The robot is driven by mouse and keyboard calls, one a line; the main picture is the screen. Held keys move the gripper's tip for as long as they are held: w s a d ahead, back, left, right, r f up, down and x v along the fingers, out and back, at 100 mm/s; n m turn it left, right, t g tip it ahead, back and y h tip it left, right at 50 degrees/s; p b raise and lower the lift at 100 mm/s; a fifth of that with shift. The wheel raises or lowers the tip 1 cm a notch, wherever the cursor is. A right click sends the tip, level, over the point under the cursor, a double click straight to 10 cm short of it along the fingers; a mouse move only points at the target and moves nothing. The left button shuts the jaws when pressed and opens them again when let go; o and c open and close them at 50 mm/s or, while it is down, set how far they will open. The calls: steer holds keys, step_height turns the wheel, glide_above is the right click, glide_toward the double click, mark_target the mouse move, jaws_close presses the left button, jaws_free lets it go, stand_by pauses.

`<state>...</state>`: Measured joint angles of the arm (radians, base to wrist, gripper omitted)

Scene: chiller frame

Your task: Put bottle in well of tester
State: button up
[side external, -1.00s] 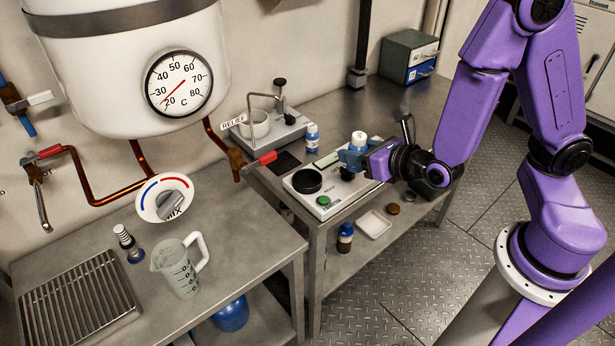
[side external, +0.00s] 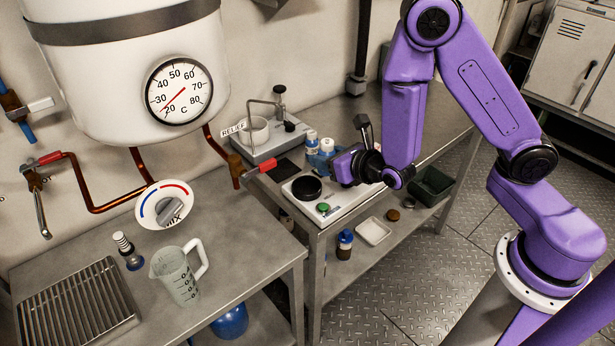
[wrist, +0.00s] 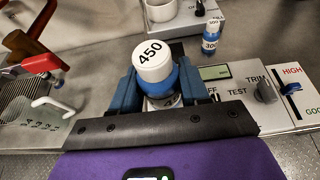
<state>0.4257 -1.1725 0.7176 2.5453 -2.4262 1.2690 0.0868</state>
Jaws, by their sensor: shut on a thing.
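My gripper (side external: 325,158) is shut on a bottle with a white cap (side external: 327,144). In the wrist view the cap (wrist: 153,60) reads 450, and the bottle stands between the blue fingers (wrist: 157,84) with its lower part hidden. The tester (side external: 331,212) is a pale flat box on the middle bench, with a round black well (side external: 306,187) and a green button at its front. The gripper and bottle are behind and right of the well, over or beside the tester's back edge. In the wrist view the tester's panel (wrist: 235,88) shows a display and knobs; the well is hidden.
A grey device with a white cup (side external: 256,130) is at the back. A red-handled valve (side external: 260,166) juts out left of the tester. A measuring jug (side external: 176,275) stands on the left bench.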

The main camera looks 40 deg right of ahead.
steer(key=shift+w+a+f, duration=0.1)
steer(key=shift+w+f, duration=0.05)
steer(key=shift+w, duration=0.15)
steer(key=w+f, duration=0.1)
steer(key=f, duration=0.1)
steer(key=w+f, duration=0.3)
steer(key=shift+w+a+f, duration=0.4)
steer(key=shift+w+f, duration=0.15)
steer(key=shift+f, duration=1.5)
steer(key=shift+f, duration=0.1)
steer(key=o, duration=1.1)
steer(key=v, duration=1.2)
